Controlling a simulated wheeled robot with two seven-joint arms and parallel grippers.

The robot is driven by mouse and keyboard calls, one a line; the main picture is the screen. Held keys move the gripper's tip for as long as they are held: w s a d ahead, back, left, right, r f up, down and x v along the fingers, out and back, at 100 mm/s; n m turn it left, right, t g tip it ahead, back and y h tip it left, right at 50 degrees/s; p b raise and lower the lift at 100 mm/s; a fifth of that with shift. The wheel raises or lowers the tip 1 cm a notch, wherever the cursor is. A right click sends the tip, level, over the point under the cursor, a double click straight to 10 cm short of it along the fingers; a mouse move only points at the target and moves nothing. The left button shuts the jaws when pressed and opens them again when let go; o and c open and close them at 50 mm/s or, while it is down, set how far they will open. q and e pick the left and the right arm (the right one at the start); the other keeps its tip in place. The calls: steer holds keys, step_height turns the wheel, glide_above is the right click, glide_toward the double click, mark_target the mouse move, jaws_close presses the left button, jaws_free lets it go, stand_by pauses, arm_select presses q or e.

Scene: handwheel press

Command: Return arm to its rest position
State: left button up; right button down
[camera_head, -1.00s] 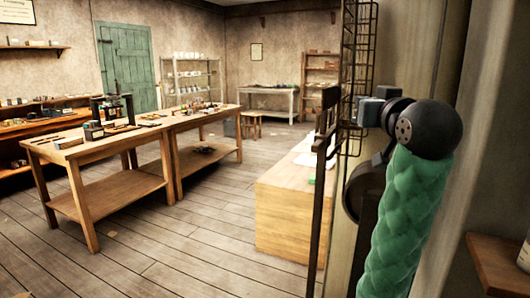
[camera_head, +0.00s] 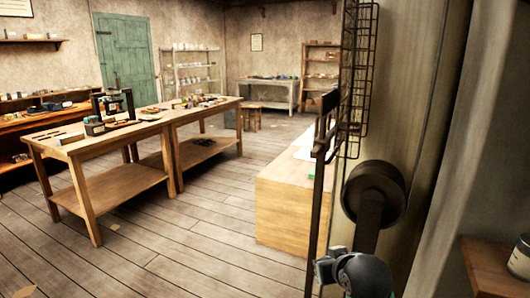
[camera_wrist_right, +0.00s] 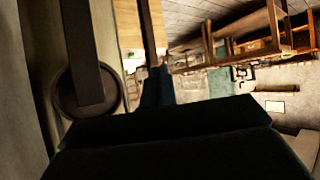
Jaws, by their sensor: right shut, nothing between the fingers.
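My right arm (camera_head: 357,274) shows only as a dark rounded joint at the bottom edge of the head view, right of centre. In the right wrist view, the dark body of my right gripper (camera_wrist_right: 165,130) fills the lower part of the picture. It is shut, and I see nothing held in it. Its fingertips are hard to make out in the dark. My left arm and left gripper are not in view.
A dark round disc with a bar (camera_head: 374,192) is on the post close by at right; it also shows in the wrist view (camera_wrist_right: 62,105). A wire rack (camera_head: 357,75), a wooden cabinet (camera_head: 282,215) and a small shelf (camera_head: 490,265) are near. Open floor (camera_head: 180,255) lies left.

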steer(key=s+a+f+g+p, duration=0.25)
steer(key=s+f+g, duration=0.25)
steer(key=s+f, duration=1.15)
steer(key=s+f+g+p, duration=0.1)
steer(key=s+f+g, duration=0.1)
steer(key=s+f, duration=0.3)
steer(key=s+f+g+p, duration=0.1)
steer(key=s+f, duration=0.5)
steer(key=s, duration=0.5)
steer(key=shift+d+f+g, duration=0.25)
steer(key=shift+d+g, duration=0.15)
steer(key=shift+d, duration=0.05)
